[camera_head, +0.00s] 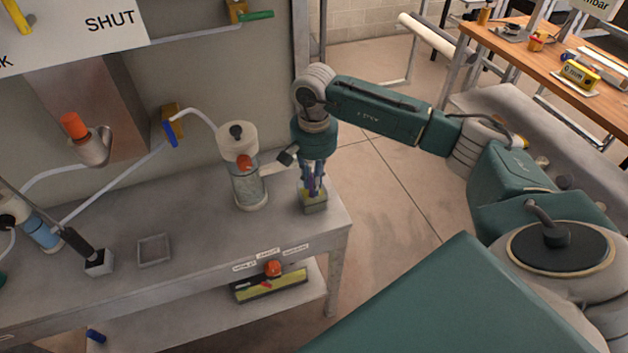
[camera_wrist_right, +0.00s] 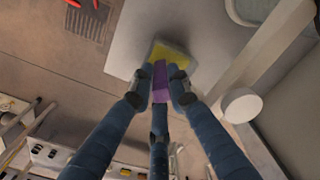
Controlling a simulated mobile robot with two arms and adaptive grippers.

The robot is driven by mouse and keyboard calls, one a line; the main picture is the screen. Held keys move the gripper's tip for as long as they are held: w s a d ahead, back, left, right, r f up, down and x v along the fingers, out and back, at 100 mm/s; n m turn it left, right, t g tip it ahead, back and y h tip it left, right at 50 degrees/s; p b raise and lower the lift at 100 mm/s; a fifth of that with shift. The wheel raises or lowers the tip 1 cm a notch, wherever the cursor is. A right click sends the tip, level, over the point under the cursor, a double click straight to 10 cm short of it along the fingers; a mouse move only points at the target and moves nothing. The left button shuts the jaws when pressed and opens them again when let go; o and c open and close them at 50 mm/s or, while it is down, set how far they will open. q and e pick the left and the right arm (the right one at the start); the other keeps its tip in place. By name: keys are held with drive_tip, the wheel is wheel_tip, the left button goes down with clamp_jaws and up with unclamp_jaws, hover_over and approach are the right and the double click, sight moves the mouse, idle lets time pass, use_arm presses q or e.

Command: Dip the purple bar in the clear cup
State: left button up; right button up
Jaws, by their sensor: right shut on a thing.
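The right gripper (camera_head: 312,182) points down over the right end of the grey bench, its blue fingers shut on the purple bar. The purple bar (camera_wrist_right: 160,82) shows between the fingertips in the right wrist view. The clear cup (camera_head: 315,207), squarish with yellow contents, stands on the bench directly below the gripper. The cup also shows just beyond the bar in the right wrist view (camera_wrist_right: 178,52). The bar's lower end overlaps the cup in both views; I cannot tell whether it is inside. The left gripper is not in view.
A clear canister with an orange knob (camera_head: 245,180) stands close left of the cup. A shallow grey tray (camera_head: 154,250) and a black-handled tool in a small block (camera_head: 98,263) sit further left. The bench's right edge (camera_head: 345,232) is close to the cup.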

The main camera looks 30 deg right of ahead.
drive_tip(key=shift+r+p, duration=2.6)
drive_tip(key=shift+r, duration=2.45)
drive_tip(key=s+a+r+n+b, duration=0.1)
drive_tip(key=s+a+r+n, duration=0.1)
drive_tip(key=s+a+n, duration=0.3)
drive_tip(key=s+a+r+n+b, duration=0.1)
drive_tip(key=s+a+n, duration=0.3)
drive_tip(key=s+a, duration=0.4)
drive_tip(key=shift+s+r+n, duration=0.4)
drive_tip(key=shift+s+r, duration=0.35)
drive_tip(key=shift+s, duration=0.15)
